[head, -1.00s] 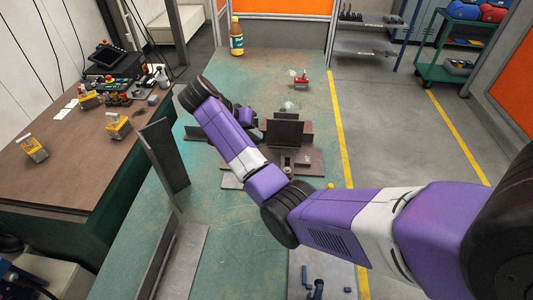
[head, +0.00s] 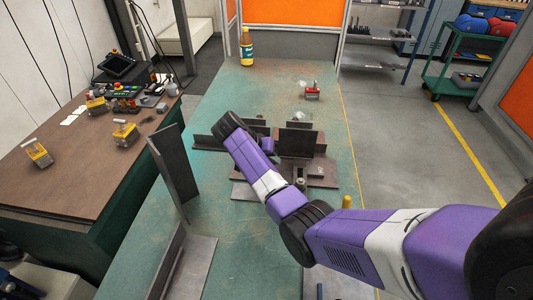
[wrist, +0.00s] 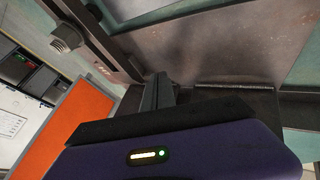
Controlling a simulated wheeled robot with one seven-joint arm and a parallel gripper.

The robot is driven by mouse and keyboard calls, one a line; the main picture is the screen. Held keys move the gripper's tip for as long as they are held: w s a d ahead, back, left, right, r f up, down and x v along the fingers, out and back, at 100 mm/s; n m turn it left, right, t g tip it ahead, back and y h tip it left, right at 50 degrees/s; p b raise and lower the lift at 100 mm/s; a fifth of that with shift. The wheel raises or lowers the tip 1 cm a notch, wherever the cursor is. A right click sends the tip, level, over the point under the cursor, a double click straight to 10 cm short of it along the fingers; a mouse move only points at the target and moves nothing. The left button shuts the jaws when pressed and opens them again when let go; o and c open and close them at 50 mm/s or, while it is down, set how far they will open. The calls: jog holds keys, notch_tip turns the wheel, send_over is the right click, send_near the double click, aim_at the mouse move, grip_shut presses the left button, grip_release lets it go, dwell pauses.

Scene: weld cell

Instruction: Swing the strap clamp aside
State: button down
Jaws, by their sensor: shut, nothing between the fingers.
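In the wrist view my gripper (wrist: 158,90) is shut and empty, its narrow grey fingers together beside dark steel parts. A dark bar with a bolt (wrist: 67,39) runs diagonally at upper left, its lower end near the fingertips; it looks like the strap clamp (wrist: 98,48). I cannot tell whether the fingers touch it. In the head view the dark steel fixture (head: 297,142) stands on the green table, with upright plates and a low base. My purple arm covers part of it, and my gripper is mostly hidden there; the strap clamp cannot be made out.
A tall dark steel angle (head: 173,165) stands at the left of the green table (head: 230,90). A bottle (head: 246,48) and a small red item (head: 312,91) are at the back. A brown bench (head: 85,165) with yellow devices is at left. The table's far middle is mostly clear.

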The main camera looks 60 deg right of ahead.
jog(key=shift+s+d+f+p, duration=0.1)
jog(key=shift+s+d+p, duration=0.2)
jog(key=shift+s, duration=0.35)
jog(key=shift+s+d+f+p, duration=0.15)
jog(key=shift+s+d+p, duration=0.15)
jog(key=shift+s, duration=0.4)
jog(key=shift+s+d+f+p, duration=0.1)
jog(key=shift+s+d+p, duration=0.1)
jog(key=shift+s+d, duration=0.35)
jog(key=shift+s+a, duration=0.1)
jog(key=shift+s+d+p, duration=0.3)
jog(key=shift+s+d, duration=0.25)
